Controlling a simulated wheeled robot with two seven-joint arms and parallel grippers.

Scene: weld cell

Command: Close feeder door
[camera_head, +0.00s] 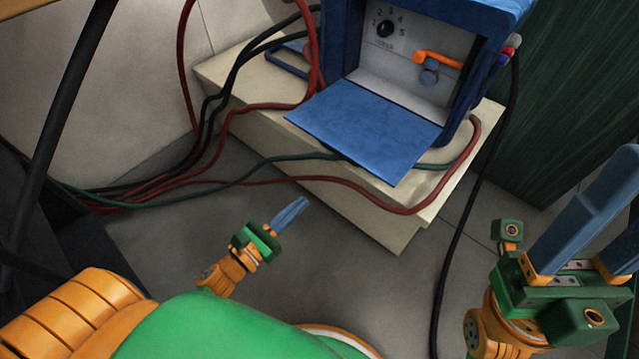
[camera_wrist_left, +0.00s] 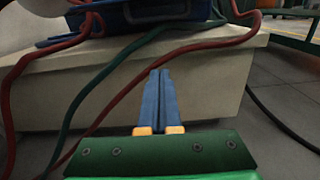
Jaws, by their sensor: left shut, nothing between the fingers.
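The feeder (camera_head: 338,45) is a blue box with a pale interior, a numbered dial and an orange lever. Its blue door (camera_head: 368,128) hangs open, folded out toward me over the front of the pale plinth. My left gripper (camera_head: 304,201) is shut and empty, below and left of the door, apart from it. In the left wrist view its blue fingers (camera_wrist_left: 160,72) are together, pointing at the plinth's front face, with the feeder's lower part (camera_wrist_left: 130,14) at the top. My right gripper (camera_head: 622,205) is at the right edge, its fingers apart, partly cut off by the frame.
The pale plinth (camera_head: 375,218) carries the feeder. Red, green and black cables (camera_head: 235,185) run across its front and over to the left. A black cable (camera_head: 462,230) hangs down on the right. A dark green ribbed panel (camera_head: 575,100) stands at the right. Grey floor lies in front.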

